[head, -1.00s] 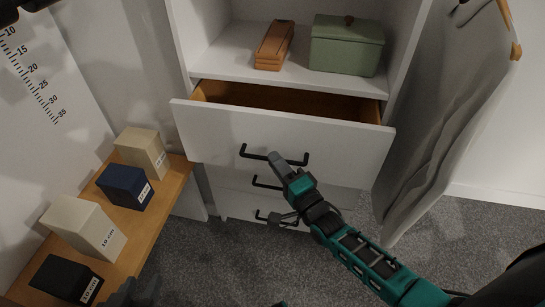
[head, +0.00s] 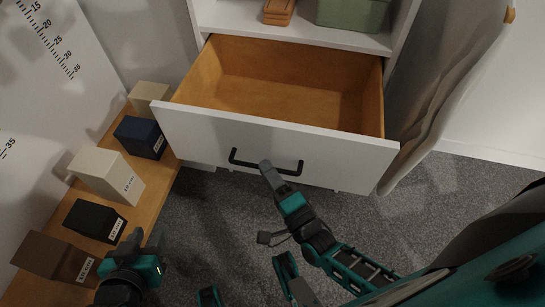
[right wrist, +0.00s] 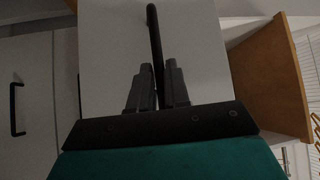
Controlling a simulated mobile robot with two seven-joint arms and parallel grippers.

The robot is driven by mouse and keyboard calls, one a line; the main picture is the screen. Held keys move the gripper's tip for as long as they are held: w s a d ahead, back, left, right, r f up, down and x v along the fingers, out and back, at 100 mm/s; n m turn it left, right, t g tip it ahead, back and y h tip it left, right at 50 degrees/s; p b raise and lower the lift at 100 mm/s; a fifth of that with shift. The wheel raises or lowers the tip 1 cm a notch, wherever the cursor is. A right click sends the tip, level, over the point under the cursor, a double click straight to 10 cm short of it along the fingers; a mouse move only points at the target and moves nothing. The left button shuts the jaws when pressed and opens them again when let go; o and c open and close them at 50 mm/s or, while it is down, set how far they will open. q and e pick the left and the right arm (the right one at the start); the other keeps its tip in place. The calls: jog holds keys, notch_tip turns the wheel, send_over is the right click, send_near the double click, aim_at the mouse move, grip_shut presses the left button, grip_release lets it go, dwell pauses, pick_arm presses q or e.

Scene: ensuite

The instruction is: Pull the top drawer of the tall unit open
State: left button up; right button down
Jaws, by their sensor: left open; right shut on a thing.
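The top drawer (head: 215,130) of the tall white unit is pulled well out, and its empty wooden inside (head: 285,90) shows. Its black bar handle (head: 245,164) is on the white front. My right gripper (head: 268,168) is shut on the handle near its middle. In the right wrist view the handle (right wrist: 153,35) runs between the two fingers (right wrist: 158,85). My left gripper (head: 145,242) is open and empty at the lower left, beside the wooden bench and away from the drawer.
A wooden bench (head: 165,190) on the left carries several labelled blocks, including a dark blue one (head: 140,137). A green box (head: 352,12) and an orange-brown object (head: 279,10) stand on the shelf above. A grey cloth (head: 440,95) hangs at right. Carpet (head: 215,220) lies clear below the drawer.

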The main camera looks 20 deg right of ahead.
jog(key=shift+s+a, duration=0.25)
jog(key=shift+s, duration=0.2)
jog(key=c, duration=1.2)
grip_release()
jog(key=shift+o, duration=0.2)
jog(key=v, duration=1.3)
jog(key=shift+p, duration=0.3)
